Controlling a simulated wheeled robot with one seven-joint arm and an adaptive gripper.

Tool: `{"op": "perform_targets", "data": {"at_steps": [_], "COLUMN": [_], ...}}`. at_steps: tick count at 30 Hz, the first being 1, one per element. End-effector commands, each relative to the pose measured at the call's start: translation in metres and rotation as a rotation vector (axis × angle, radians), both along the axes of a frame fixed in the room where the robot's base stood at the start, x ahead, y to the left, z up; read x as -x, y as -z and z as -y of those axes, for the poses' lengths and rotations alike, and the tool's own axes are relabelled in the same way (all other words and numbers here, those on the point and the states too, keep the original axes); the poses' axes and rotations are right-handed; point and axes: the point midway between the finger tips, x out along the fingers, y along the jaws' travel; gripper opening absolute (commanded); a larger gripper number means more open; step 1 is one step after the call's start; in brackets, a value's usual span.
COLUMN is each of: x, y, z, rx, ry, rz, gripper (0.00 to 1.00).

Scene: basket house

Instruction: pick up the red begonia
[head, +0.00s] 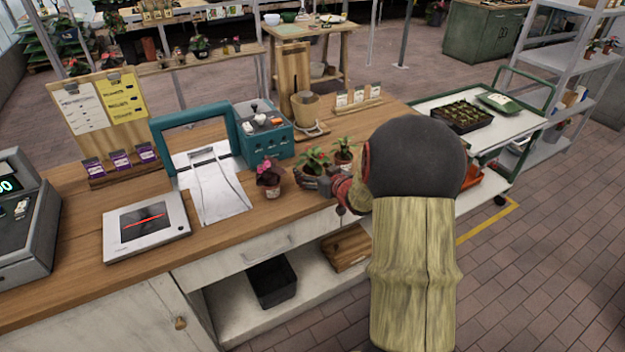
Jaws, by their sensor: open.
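Three small potted plants stand near the counter's front edge in the head view. The left plant (270,173) has dark reddish leaves and a terracotta pot with a pale label. The middle plant (313,160) has green leaves with small red blooms. The right plant (343,150) is green with some red and stands slightly farther back. I cannot tell for sure which is the red begonia. My gripper (333,187) is open, just in front of and right of the middle plant's pot. Its fingertips are small and partly hidden, so contact is unclear. My arm hides the counter's right end.
A wooden stand (303,105) is behind the plants. A green-framed cart (490,140) is at right.

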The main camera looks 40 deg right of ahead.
Motion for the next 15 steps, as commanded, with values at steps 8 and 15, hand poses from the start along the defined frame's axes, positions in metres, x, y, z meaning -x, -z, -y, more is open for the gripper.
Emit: {"op": "perform_targets", "data": {"at_steps": [8,15], "x": [-0.003,-0.0027], "y": [0.0001,0.0002], "z": [0.0007,0.0007], "rx": [0.001,0.001], "ry": [0.0,0.0], "rz": [0.0,0.0], "gripper": [0.72,0.58]}}
